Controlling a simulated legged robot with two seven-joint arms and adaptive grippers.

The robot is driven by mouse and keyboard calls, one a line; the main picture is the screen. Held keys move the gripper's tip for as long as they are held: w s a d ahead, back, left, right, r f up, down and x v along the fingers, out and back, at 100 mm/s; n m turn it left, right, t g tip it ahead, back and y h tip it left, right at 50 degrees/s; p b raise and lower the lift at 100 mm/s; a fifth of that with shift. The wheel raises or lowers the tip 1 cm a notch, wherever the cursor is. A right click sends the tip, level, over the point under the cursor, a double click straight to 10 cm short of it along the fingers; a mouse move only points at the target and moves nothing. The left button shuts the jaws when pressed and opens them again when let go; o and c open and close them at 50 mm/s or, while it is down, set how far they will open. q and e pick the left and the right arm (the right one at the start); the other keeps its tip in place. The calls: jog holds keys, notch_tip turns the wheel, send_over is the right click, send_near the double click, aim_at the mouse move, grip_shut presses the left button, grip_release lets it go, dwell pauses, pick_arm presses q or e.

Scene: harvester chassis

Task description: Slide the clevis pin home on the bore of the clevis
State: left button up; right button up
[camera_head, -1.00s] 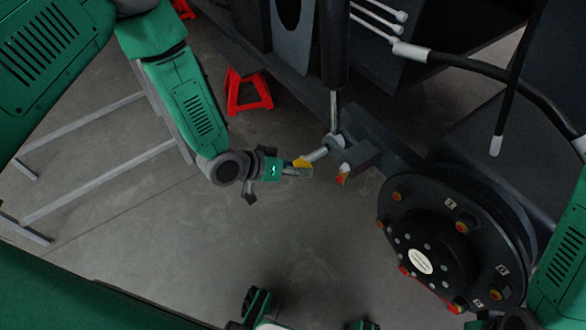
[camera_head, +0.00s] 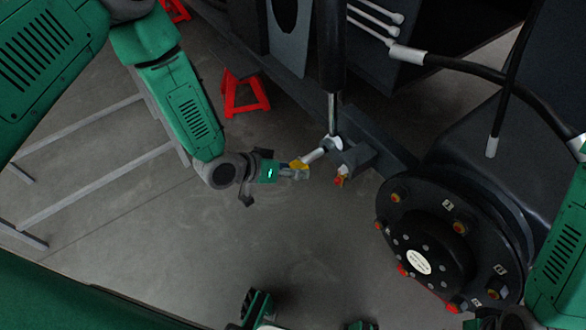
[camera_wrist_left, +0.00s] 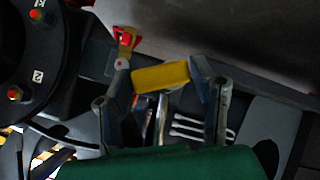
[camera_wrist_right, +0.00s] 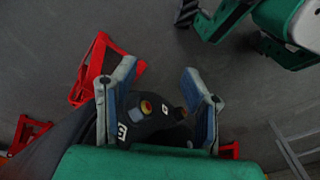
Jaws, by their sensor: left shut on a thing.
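The clevis pin (camera_head: 314,156) is a short silver shaft with a yellow end. My left gripper (camera_head: 297,170) is shut on its yellow end, which also shows between the two fingers in the left wrist view (camera_wrist_left: 160,77). The pin's silver end points up and right at the clevis (camera_head: 333,143) at the foot of the cylinder rod. In the head view its tip meets or overlaps the clevis; I cannot tell whether it is inside the bore, which is hidden. My right gripper (camera_wrist_right: 157,78) is open, with nothing held between its blue-padded fingers.
A dark grey bracket with a red-and-yellow tip (camera_head: 340,181) stands just right of the pin. A large black wheel hub (camera_head: 425,245) with several bolts lies at the lower right. A red stand (camera_head: 245,97) is on the floor behind. The floor below my left gripper is clear.

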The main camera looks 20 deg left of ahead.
aim_at(315, 155)
pick_arm(q)
jog(key=shift+w+d+b, duration=0.4)
jog(key=shift+w+d, duration=0.4)
jog(key=shift+w, duration=0.2)
jog(key=shift+w+d+b, duration=0.45)
jog(key=shift+w+d, duration=0.35)
jog(key=shift+w, duration=0.25)
jog(key=shift+w+d+b, duration=0.4)
jog(key=shift+w+d, duration=0.4)
jog(key=shift+w, duration=0.2)
jog(key=o, duration=1.5)
jog(key=shift+s+a, duration=0.1)
jog(key=shift+s+a+r, duration=0.15)
jog(key=shift+a+r, duration=0.05)
jog(key=shift+r, duration=0.05)
jog(key=v, duration=1.1)
jog(key=shift+s, duration=0.1)
